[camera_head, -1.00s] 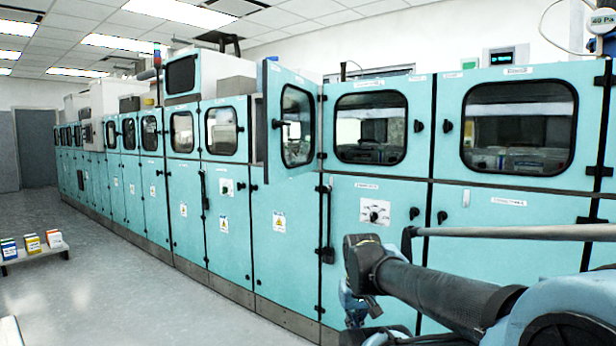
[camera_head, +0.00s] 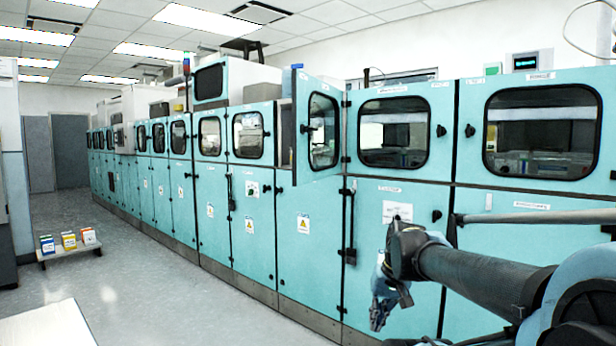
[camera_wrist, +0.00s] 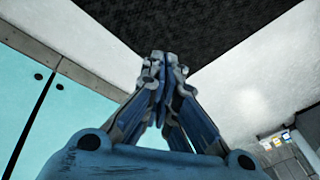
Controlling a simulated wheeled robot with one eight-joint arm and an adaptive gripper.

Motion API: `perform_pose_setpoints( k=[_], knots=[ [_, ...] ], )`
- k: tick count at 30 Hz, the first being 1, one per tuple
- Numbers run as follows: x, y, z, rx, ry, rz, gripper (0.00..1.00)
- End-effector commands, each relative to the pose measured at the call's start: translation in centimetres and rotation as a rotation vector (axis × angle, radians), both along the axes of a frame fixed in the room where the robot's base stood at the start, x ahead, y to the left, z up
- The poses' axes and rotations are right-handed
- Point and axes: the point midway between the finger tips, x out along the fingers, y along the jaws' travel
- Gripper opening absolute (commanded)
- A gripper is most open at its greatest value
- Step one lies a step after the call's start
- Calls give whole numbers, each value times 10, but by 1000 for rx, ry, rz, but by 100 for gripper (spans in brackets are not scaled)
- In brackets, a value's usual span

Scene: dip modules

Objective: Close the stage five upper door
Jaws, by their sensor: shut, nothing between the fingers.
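The open upper door (camera_head: 322,178) is a turquoise panel with a dark-framed window. It stands swung out from the cabinet row in the head view, hinged at its right edge, with a dark handle (camera_head: 306,129) on its left side. Whether it is the stage five door I cannot read. The gap behind it shows a grey interior edge (camera_head: 287,130). My gripper (camera_head: 378,322) is lower and to the right of the door, apart from it, pointing down in front of a lower panel. In the wrist view my gripper (camera_wrist: 161,66) has its fingertips together, with nothing between them.
Shut upper doors with windows flank it, such as the one to its right (camera_head: 394,164). Lower panels carry black knobs and latches. A low bench (camera_head: 70,254) with small boxes stands at left. A pale surface (camera_head: 48,326) fills the lower left corner. The floor between is clear.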

Motion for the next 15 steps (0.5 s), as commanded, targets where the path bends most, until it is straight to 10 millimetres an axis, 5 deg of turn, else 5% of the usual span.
perform_pose_setpoints(
  k=[6, 15],
  knots=[
    [64, 50, 67, 295, -9, -50, 0],
    [163, 93, 168, 698, -40, -106, 0]
  ],
)
